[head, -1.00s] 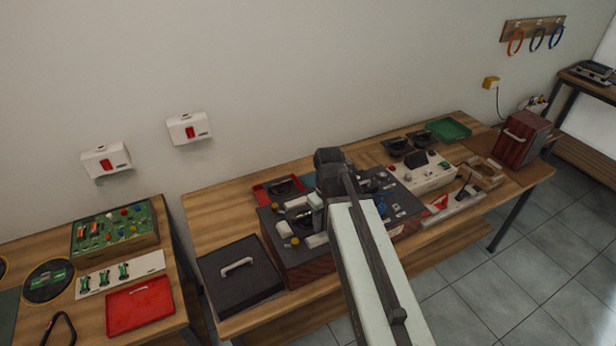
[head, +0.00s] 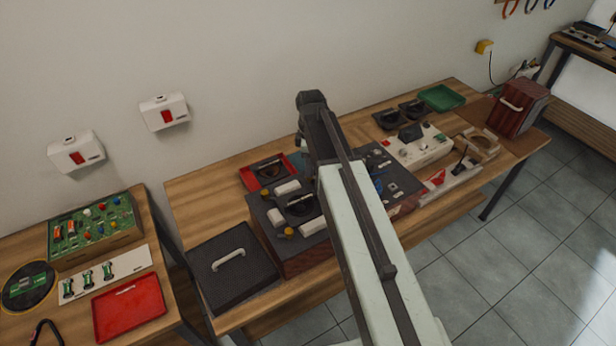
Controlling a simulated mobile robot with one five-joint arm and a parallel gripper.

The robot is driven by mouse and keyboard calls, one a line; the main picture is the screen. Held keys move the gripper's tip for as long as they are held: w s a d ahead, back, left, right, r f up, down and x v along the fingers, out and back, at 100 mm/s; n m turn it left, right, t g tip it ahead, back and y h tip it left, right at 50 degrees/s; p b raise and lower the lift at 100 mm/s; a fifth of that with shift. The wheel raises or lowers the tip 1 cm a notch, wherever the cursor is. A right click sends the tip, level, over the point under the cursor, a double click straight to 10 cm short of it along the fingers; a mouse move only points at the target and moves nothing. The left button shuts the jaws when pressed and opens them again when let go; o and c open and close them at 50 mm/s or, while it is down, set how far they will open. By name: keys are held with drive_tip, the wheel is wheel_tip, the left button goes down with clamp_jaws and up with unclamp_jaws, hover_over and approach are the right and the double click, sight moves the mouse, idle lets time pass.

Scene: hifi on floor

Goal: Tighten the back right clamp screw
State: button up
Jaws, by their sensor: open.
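A dark-topped fixture box (head: 263,233) with reddish wooden sides stands on the middle bench. Its left part carries white blocks, a dark round recess and small yellow knobs; one clear knob (head: 288,232) is near the front. My arm crosses in front of the box and hides much of its middle and back right. I cannot make out the back right clamp screw. My gripper (head: 302,146) is at the far end of my arm, small and dark, above the back of the box. It is open, with nothing seen in it.
A black lidded case (head: 235,270) stands left of the box. A red tray (head: 262,172) lies behind it. A white control panel (head: 412,150), dark trays, a green tray (head: 441,98) and a dark red case (head: 517,107) are to the right. The bench's back left is bare.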

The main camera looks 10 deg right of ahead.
wheel_tip(320, 180, down, 3)
drive_tip(key=shift+f+b, duration=0.15)
drive_tip(key=shift+b, duration=0.75)
clamp_jaws()
